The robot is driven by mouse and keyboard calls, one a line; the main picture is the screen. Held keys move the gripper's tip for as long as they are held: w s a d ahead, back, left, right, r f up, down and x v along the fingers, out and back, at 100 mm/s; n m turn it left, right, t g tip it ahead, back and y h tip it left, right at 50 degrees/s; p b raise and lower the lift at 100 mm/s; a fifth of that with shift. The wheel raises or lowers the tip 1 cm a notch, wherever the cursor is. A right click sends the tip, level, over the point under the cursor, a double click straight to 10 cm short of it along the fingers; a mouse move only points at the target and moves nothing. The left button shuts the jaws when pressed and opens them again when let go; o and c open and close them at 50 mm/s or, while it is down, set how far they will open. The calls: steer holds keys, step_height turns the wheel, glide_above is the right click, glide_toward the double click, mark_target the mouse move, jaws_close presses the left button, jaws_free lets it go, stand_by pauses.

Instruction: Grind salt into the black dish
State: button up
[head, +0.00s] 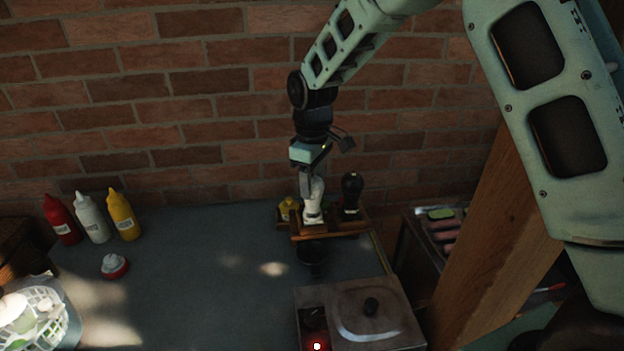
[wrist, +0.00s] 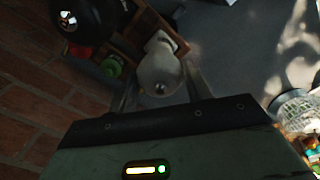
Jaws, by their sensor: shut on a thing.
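The white grinder (head: 313,203) stands upright at the wooden rack (head: 330,235) near the brick wall. My gripper (head: 312,184) comes down from above and is shut on its upper part. In the wrist view, the white grinder (wrist: 160,68) sits between the two fingers (wrist: 160,91). I cannot tell whether its base touches the rack. A black grinder (head: 352,192) stands just right of it and also shows in the wrist view (wrist: 86,16). A small dark dish (head: 311,254), apparently the black dish, lies on the table in front of the rack; its inside is too dark to see.
A yellow-topped jar (head: 288,207) is left of the white grinder. A metal box with a lid (head: 385,320) stands in front of the dish. Red, white and yellow bottles (head: 92,218) and a red-and-white item (head: 114,266) are at left. The middle table (head: 200,270) is clear.

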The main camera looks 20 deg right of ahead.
steer(key=n+p, duration=0.1)
steer(key=n, duration=0.2)
steer(key=shift+r, duration=0.1)
steer(key=n, duration=0.2)
steer(key=n+p, duration=0.1)
steer(key=shift+s+a+r+n, duration=0.1)
steer(key=shift+s+a+n, duration=0.05)
steer(key=shift+a+n, duration=0.2)
steer(key=n+p, duration=0.1)
steer(key=n, duration=0.1)
steer(key=n+p, duration=0.2)
steer(key=n, duration=0.1)
steer(key=shift+s+a+r, duration=0.1)
steer(key=shift+a+r, duration=0.05)
steer(key=shift+a, duration=0.25)
steer(key=shift+a+n+p, duration=0.25)
steer(key=shift+n+p, duration=0.15)
steer(key=shift+n, duration=0.65)
steer(key=shift+w, duration=0.2)
steer(key=shift+d, duration=0.1)
